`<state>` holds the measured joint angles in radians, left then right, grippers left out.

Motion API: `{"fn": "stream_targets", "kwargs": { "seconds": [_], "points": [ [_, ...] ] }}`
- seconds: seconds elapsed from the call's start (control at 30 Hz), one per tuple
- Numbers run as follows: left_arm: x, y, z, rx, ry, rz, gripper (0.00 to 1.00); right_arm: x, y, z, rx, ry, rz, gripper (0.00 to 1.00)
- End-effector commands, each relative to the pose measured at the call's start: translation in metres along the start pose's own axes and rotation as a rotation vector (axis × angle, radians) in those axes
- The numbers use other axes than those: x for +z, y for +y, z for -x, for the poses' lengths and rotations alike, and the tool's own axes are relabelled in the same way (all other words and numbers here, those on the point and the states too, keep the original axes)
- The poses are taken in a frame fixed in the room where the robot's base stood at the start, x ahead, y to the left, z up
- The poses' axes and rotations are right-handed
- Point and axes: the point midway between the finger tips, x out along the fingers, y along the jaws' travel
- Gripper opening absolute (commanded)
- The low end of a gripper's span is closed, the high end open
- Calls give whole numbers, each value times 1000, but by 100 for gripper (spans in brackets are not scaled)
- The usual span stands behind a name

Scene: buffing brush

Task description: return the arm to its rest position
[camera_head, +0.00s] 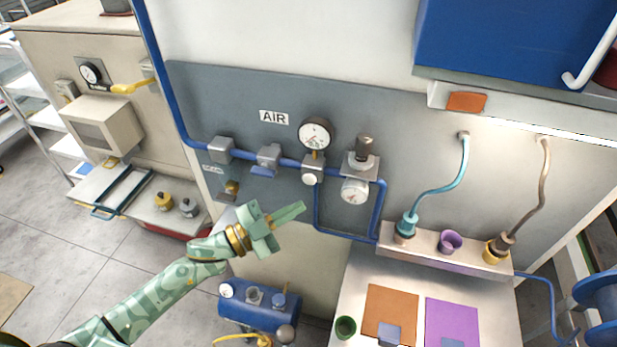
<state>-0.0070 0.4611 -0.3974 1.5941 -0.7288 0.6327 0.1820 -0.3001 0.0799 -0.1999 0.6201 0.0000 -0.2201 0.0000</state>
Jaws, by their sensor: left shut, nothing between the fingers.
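My left arm, green with a camouflage-like pattern, comes in from the lower left. My left gripper (301,208) is shut and empty, with its fingers pointing right. In the picture it lies in front of the grey air panel (240,105), below the blue pipe. It looks apart from anything there, though the exact gap cannot be told. My right gripper is not in view.
A metal bench (350,290) at the lower right bears orange and purple mats and a green cup (345,327). A rack (470,263) holds two hosed tools. A blue tank (258,304) stands below the gripper. A blue cabinet (510,40) hangs upper right. Floor at left is open.

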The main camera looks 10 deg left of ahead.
Motion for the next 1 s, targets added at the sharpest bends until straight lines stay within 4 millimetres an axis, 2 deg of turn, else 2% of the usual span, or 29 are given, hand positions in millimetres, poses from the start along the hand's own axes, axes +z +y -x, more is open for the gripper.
{"fn": "stream_targets", "kwargs": {
  "seconds": [0.57,0.67,0.77,0.83,0.9,0.97,1.0],
  "points": [
    [-2,2,3,0,-1,-4,0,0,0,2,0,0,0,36],
    [9,-1,5,-17,-54,-32,0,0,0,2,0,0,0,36],
    [56,-3,21,-57,-212,-28,0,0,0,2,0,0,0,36],
    [107,6,44,-91,-366,2,0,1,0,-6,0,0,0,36],
    [162,30,75,-114,-526,49,0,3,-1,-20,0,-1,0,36],
    [204,56,106,-127,-658,96,0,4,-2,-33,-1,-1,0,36],
    [230,76,126,-130,-739,128,0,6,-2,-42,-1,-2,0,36]
  ]
}}
